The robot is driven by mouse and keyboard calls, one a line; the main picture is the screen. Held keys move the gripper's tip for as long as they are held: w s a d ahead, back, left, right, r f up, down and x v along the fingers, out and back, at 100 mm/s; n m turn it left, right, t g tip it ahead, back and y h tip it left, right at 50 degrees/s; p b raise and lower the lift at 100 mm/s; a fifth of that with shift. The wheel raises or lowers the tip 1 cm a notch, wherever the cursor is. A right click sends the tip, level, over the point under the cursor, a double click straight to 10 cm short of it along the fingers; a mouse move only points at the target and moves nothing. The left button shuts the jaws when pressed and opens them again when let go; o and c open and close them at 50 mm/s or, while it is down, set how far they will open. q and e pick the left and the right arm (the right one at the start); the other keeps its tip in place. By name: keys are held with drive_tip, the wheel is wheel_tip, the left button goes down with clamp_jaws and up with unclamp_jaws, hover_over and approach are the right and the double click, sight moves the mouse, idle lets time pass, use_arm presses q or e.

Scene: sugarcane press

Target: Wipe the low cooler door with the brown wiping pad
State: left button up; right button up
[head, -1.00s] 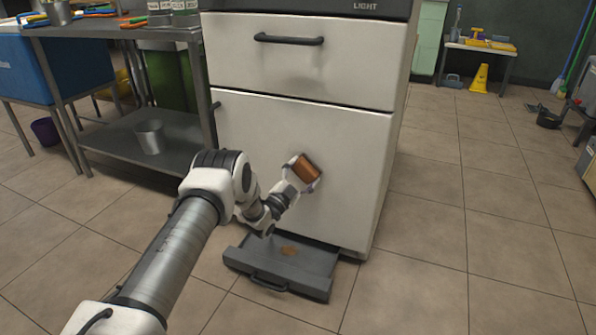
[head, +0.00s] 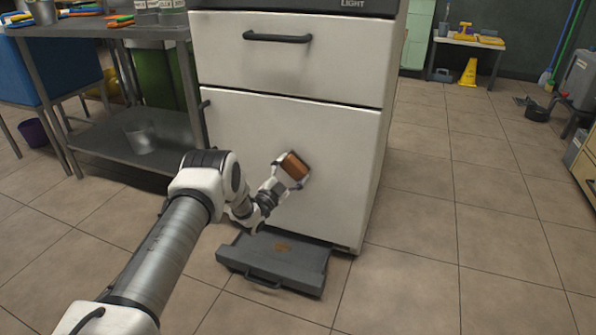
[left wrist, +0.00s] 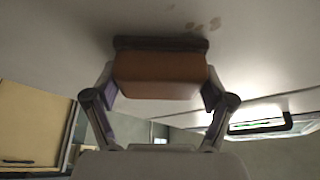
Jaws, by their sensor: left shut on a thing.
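The low cooler door (head: 345,190) is the large off-white panel under the top drawer. My left gripper (head: 291,169) is shut on the brown wiping pad (head: 293,164), in front of the door's middle. In the left wrist view the brown pad (left wrist: 158,75) sits between both fingers, its dark face toward the pale door (left wrist: 50,45). The pad is at or very close to the door; I cannot tell if it touches. Small brownish stains (left wrist: 214,23) show on the door beyond the pad. My right gripper is not in view.
A grey tray (head: 300,277) with a brown spot sticks out low under the door. A metal table (head: 110,34) with a lower shelf holding a metal cup (head: 140,136) stands left.

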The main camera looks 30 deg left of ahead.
sight(281, 168)
use_arm(q)
drive_tip(key=shift+s+a, duration=0.25)
drive_tip(key=shift+a, duration=0.6)
drive_tip(key=shift+s+a, duration=0.2)
drive_tip(key=shift+a, duration=0.65)
drive_tip(key=shift+s+a+b, duration=0.15)
drive_tip(key=shift+a+b, duration=0.05)
drive_tip(key=shift+a, duration=0.65)
drive_tip(key=shift+s+a+b, duration=0.15)
drive_tip(key=shift+a+b, duration=0.05)
drive_tip(key=shift+a, duration=0.65)
drive_tip(key=shift+r, duration=0.1)
drive_tip(key=shift+w+d+p, duration=0.2)
drive_tip(key=shift+d+p, duration=0.15)
drive_tip(key=shift+d, duration=0.65)
drive_tip(key=shift+w+d+p, duration=0.25)
drive_tip(key=shift+d+p, duration=0.05)
drive_tip(key=shift+d, duration=0.75)
drive_tip(key=shift+w+d+p, duration=0.2)
drive_tip(key=shift+d+p, duration=0.15)
drive_tip(key=shift+d, duration=0.65)
drive_tip(key=shift+w+d, duration=0.2)
drive_tip(key=shift+d, duration=0.5)
drive_tip(key=shift+w+d, duration=0.2)
drive_tip(key=shift+d, duration=0.55)
drive_tip(key=shift+w+d, duration=0.2)
drive_tip(key=shift+d, duration=0.5)
